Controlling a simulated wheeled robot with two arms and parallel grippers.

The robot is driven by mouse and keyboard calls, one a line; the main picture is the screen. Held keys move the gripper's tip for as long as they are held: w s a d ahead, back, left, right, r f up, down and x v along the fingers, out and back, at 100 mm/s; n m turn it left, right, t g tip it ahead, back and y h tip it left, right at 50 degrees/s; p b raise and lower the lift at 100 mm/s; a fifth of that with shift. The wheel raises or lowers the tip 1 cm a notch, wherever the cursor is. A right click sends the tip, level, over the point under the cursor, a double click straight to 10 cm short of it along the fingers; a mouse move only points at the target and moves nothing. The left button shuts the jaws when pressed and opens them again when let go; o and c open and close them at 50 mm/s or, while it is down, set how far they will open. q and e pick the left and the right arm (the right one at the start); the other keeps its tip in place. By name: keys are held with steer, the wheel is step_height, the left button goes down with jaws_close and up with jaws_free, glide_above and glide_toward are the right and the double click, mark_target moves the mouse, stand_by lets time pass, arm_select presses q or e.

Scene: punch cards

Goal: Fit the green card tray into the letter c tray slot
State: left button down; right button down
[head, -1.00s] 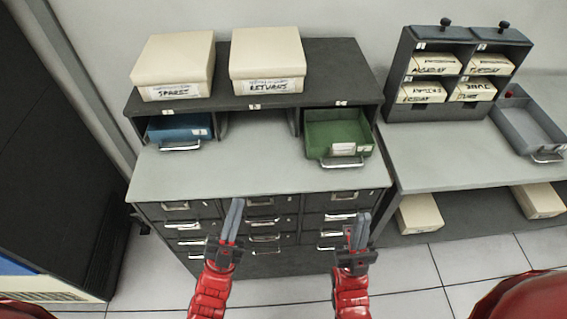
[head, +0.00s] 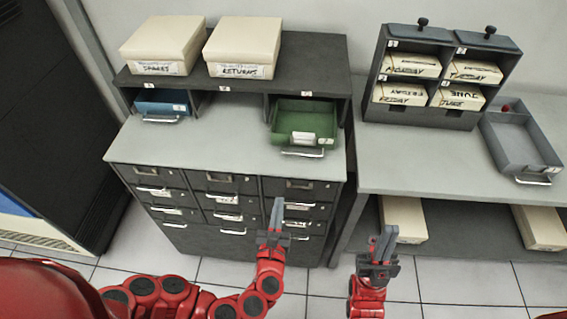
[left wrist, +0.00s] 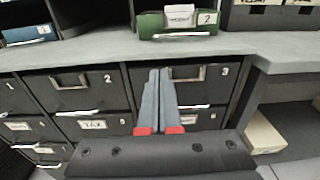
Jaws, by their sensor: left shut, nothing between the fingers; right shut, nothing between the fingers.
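The green card tray (head: 305,121) sits in the right-hand slot of the dark shelf unit (head: 300,62) on the grey cabinet top. Its front sticks out past the shelf edge, with a metal handle and a white label; its back is under the shelf. The tray's front also shows at the top of the left wrist view (left wrist: 170,26). The small slot labels are too small to read surely. My left gripper (head: 278,206) is shut and empty, in front of the right-hand drawers, below the tray. My right gripper (head: 388,237) is shut and empty, further right.
A blue tray (head: 163,102) is in the left slot; the middle slot looks empty. Two cream boxes stand on the shelf unit. A card rack (head: 445,75) and a grey tray (head: 520,140) stand on the right table. The grey cabinet top (head: 200,145) is clear in front.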

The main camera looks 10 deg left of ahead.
arm_select(q)
steer(key=r, duration=0.1)
steer(key=p, duration=0.4)
glide_toward(285, 155)
steer(key=shift+t, duration=0.3)
steer(key=w, duration=0.5)
steer(key=shift+f, duration=0.2)
steer(key=shift+w+d+p, duration=0.1)
steer(key=shift+w+p, duration=0.25)
steer(key=shift+w, duration=0.45)
steer(key=shift+w+f, duration=0.1)
